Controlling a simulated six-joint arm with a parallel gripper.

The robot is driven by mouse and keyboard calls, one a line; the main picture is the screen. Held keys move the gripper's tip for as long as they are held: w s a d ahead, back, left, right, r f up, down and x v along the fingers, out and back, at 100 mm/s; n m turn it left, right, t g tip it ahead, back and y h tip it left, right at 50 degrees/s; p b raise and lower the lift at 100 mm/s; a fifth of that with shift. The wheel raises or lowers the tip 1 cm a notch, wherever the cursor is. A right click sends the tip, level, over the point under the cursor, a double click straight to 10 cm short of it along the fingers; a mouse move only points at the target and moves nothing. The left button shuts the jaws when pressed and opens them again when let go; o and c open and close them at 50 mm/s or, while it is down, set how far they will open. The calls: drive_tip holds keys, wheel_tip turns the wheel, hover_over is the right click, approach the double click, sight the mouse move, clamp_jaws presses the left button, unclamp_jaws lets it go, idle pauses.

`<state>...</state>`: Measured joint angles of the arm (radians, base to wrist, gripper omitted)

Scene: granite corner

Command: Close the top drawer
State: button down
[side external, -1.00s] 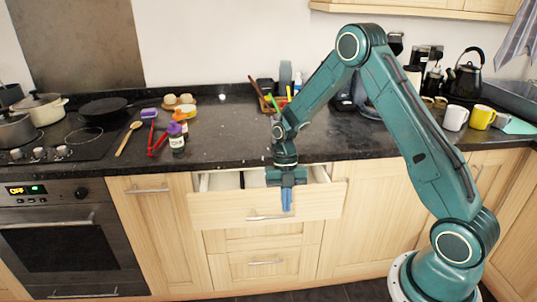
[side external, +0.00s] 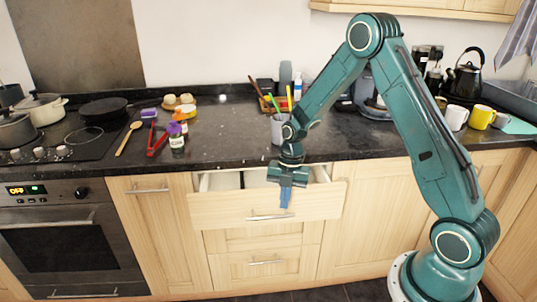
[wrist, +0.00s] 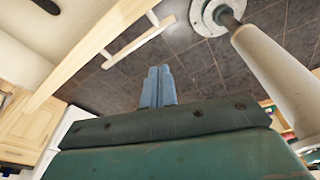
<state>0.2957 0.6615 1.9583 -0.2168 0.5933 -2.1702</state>
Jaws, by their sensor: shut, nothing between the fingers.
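The top drawer (side external: 240,209) is pulled out from the cabinet below the black counter, with its inside partly visible. Its silver bar handle (side external: 271,217) is on the front panel. My gripper (side external: 286,198) points down at the drawer's front panel, its blue fingers together and empty, a little above and right of the handle. In the wrist view my gripper's fingers (wrist: 158,86) are side by side, and the drawer's front panel (wrist: 85,50) with its handle (wrist: 137,42) lies to the upper left. I cannot tell whether the fingers touch the panel.
Lower drawers (side external: 264,264) below are shut. On the counter are a utensil holder (side external: 279,130), a purple-topped jar (side external: 176,138), red tongs (side external: 157,140) and mugs (side external: 481,117). The oven (side external: 70,240) stands at left. Dark floor tiles in front are clear.

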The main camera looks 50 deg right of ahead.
drive_tip(key=s+m+t+h, duration=0.1)
drive_tip(key=m+t, duration=0.1)
drive_tip(key=m, duration=0.3)
drive_tip(key=s+d+m+t+h, duration=0.1)
drive_tip(key=m+t, duration=0.2)
drive_tip(key=m, duration=0.2)
drive_tip(key=s+r+m+t+h, duration=0.1)
drive_tip(key=m+t, duration=0.1)
drive_tip(key=m, duration=0.3)
drive_tip(key=shift+s+d+r+t, duration=0.1)
drive_tip(key=shift+s+d+t, duration=0.1)
drive_tip(key=shift+t, duration=0.1)
drive_tip(key=shift+w, duration=0.1)
approach(273, 214)
drive_tip(key=shift+x, duration=2.35)
drive_tip(key=shift+a, duration=0.1)
